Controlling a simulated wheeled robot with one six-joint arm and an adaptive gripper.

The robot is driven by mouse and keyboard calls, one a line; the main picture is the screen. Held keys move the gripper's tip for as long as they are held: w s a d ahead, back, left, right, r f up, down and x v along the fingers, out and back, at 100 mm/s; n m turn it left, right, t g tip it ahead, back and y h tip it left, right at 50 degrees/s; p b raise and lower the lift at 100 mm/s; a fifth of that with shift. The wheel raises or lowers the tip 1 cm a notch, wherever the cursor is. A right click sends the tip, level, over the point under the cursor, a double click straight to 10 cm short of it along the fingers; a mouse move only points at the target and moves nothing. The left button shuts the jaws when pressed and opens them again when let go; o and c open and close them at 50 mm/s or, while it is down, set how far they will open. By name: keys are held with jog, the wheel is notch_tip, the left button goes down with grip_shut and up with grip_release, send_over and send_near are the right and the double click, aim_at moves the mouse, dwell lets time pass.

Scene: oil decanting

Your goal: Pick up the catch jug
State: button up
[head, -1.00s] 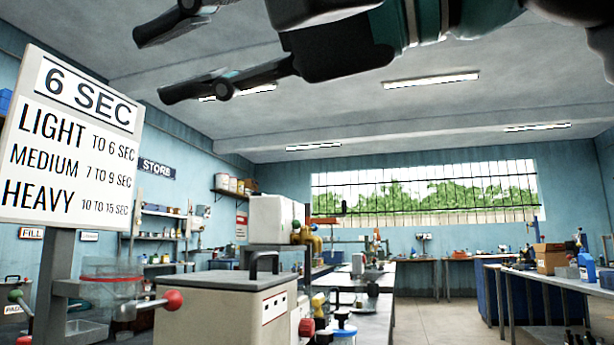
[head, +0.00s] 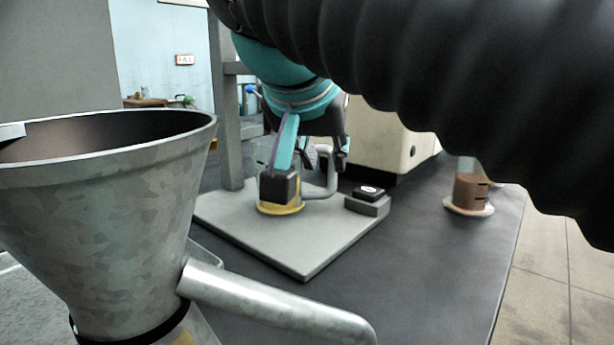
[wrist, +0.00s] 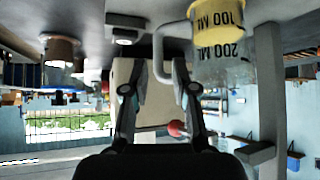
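The catch jug (head: 296,190) stands on a grey plate. It is clear with a yellow base, and its grey handle (head: 328,185) points right. In the wrist view, which is upside down, the jug (wrist: 222,68) is at the upper right, with "100 ML" and "200 ML" marks, and the handle (wrist: 158,60) shows between the fingers. My gripper (head: 326,158) is open beside the jug at the handle. It also shows in the wrist view (wrist: 157,75); I cannot tell whether either finger touches the handle. Part of my arm hides some of the jug.
A large galvanized funnel vessel (head: 90,230) with a spout fills the left foreground. A brown-filled container (head: 470,190) stands farther right. A beige box (head: 395,150) is behind.

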aim_at(332, 174)
jog(key=shift+x, duration=3.5)
jog(key=shift+d+r, duration=0.1)
jog(key=shift+d, duration=0.05)
grip_shut()
